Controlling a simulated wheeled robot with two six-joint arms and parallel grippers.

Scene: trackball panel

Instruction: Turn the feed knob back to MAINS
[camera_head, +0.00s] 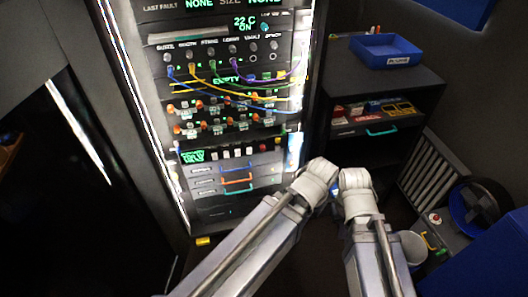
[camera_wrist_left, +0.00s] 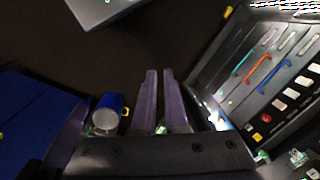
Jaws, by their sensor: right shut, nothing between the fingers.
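I cannot make out the feed knob or a MAINS label for certain in either view. The rack (camera_head: 185,150) in the head view carries lit panels, small knobs, cables and switches. My right gripper (camera_head: 338,190) is shut and empty, in front of the dark cabinet, right of the rack's lower part; the wrist largely hides its fingers. My left arm ends close beside it, its fingers hidden there. In the left wrist view my left gripper (camera_wrist_left: 160,72) shows two fingers close together with a thin gap, nothing clearly held; how far open is unclear.
A blue tray (camera_head: 386,49) stands on the dark cabinet (camera_head: 340,75). A black wheel (camera_head: 480,205) and a red button (camera_head: 435,218) are at right. A cup-like cylinder (camera_wrist_left: 108,112) is left of the fingers. Coloured handles (camera_wrist_left: 243,65) and a red button (camera_wrist_left: 266,118) are at right.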

